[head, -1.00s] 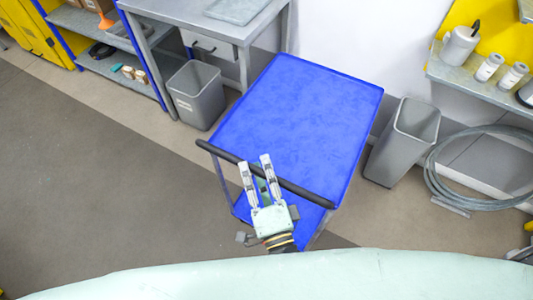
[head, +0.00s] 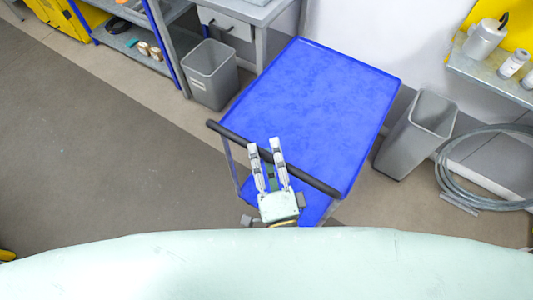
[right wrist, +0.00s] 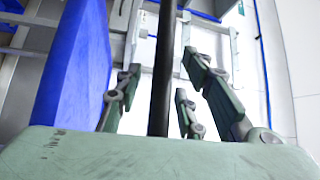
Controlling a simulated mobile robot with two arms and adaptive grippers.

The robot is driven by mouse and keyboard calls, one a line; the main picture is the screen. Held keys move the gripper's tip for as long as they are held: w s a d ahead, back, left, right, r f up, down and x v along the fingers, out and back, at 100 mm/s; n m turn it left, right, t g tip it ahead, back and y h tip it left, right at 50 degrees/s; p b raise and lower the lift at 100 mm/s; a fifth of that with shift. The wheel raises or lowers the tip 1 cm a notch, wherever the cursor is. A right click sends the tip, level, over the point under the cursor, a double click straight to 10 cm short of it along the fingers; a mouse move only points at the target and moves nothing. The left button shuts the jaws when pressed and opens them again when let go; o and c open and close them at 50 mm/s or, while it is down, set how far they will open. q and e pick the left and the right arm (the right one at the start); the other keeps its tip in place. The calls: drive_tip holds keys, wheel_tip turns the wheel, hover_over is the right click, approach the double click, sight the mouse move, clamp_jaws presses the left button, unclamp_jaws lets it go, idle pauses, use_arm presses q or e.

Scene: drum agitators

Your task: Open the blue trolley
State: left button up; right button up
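The blue trolley (head: 310,105) stands in front of me in the head view, with a flat blue top and a lower blue shelf (head: 311,208). Its black handle bar (head: 228,133) runs along the near edge. My right gripper (head: 264,146) is at the handle, its two fingers reaching over the bar. In the right wrist view, the black bar (right wrist: 163,60) passes between the spread fingers, with gaps on both sides. The gripper is open and not closed on the bar. The trolley top shows as a blue panel (right wrist: 72,75) at the left there. My left gripper is not in view.
A grey bin (head: 210,78) stands left of the trolley, below a grey workbench (head: 262,12). Another grey bin (head: 415,135) stands close on its right, with a coiled grey hose (head: 450,185) beyond. The floor (head: 110,150) at the left is clear.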

drive_tip(key=v, duration=1.2)
